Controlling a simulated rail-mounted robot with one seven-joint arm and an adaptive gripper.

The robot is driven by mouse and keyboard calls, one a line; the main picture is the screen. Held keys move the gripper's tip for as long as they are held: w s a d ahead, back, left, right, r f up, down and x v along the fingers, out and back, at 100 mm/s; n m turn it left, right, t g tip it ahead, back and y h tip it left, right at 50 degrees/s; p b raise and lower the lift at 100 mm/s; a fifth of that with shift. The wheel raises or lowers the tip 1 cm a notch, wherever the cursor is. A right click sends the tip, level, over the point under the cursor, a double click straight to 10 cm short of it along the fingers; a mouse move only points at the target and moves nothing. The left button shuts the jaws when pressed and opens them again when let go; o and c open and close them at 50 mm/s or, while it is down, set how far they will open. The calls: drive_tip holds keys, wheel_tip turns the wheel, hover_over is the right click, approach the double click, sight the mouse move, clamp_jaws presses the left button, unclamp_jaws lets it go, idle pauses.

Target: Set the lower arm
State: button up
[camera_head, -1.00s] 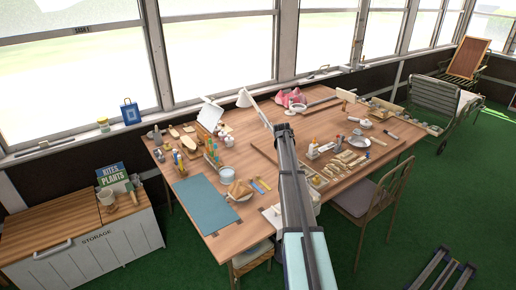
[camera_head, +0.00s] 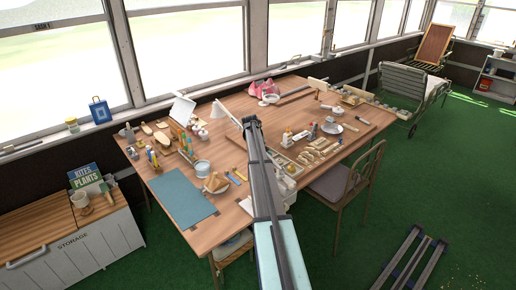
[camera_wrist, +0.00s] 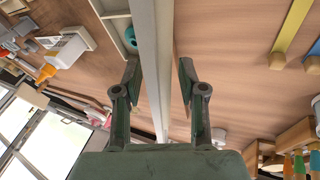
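In the wrist view a long white-grey bar (camera_wrist: 154,60), which looks like this lamp arm, runs between the fingers of my gripper (camera_wrist: 160,82). A small gap shows between the bar and the right finger; the left finger is close to it, and contact cannot be told. The fingers stand apart, one on each side. In the head view my gripper (camera_head: 250,122) is at the bar's lower visible part; my own arm hides the lamp base.
The wooden table (camera_head: 222,232) is crowded: a blue-green mat (camera_head: 181,198), pencil pots, a glue bottle (camera_wrist: 65,52), a plate (camera_head: 331,128) and wooden pieces. A chair (camera_head: 345,188) stands at the right. A storage cabinet (camera_head: 75,245) is at the left.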

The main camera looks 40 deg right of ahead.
drive_tip(key=shift+r, duration=0.25)
drive_tip(key=v, duration=1.2)
drive_tip(key=shift+a+f, duration=0.1)
drive_tip(key=shift+f, duration=0.05)
